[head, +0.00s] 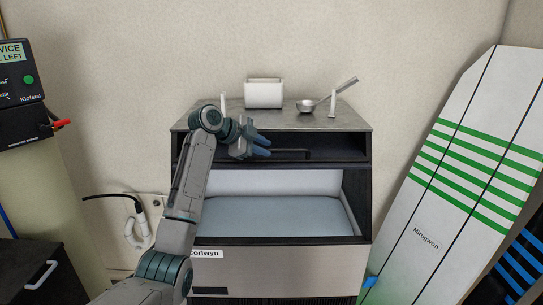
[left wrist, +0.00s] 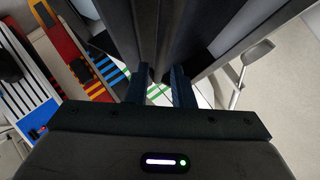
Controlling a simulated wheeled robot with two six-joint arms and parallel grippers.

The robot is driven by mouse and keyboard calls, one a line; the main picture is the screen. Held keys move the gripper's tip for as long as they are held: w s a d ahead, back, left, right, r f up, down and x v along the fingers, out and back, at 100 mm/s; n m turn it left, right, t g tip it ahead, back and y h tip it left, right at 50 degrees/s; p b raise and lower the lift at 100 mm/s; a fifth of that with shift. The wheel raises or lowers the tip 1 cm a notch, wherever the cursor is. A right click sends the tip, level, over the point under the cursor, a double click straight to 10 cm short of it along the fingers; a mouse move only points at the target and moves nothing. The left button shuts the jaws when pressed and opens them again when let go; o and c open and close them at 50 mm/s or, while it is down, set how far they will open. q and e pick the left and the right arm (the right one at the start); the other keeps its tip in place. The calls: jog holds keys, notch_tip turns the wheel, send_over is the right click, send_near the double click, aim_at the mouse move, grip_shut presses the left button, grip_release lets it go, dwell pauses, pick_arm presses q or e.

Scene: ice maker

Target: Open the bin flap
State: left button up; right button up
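The ice maker (head: 300,255) stands against the wall, its bin opening uncovered. A white back wall and a pale blue-grey surface (head: 270,215) show inside. A dark panel with a bar handle (head: 291,152), apparently the bin flap, lies raised in the dark recess under the top. My left gripper (head: 266,147) is at the left end of this handle, in front of the recess. In the left wrist view its two fingers (left wrist: 161,75) are apart, with dark edges just beyond or between the tips. I cannot tell whether they touch. My right gripper is not in view.
On the ice maker's top (head: 225,117) stand a white container (head: 263,94) and a metal scoop (head: 310,105). A white board with green stripes (head: 470,165) leans at the right. A dark device (head: 20,90) is at the left, above a dark cabinet (head: 40,270).

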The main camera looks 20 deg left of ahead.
pick_arm(q)
jog(key=b+v, duration=0.1)
jog(key=v, duration=0.5)
jog(key=shift+b, duration=0.35)
jog(key=shift+s, duration=0.15)
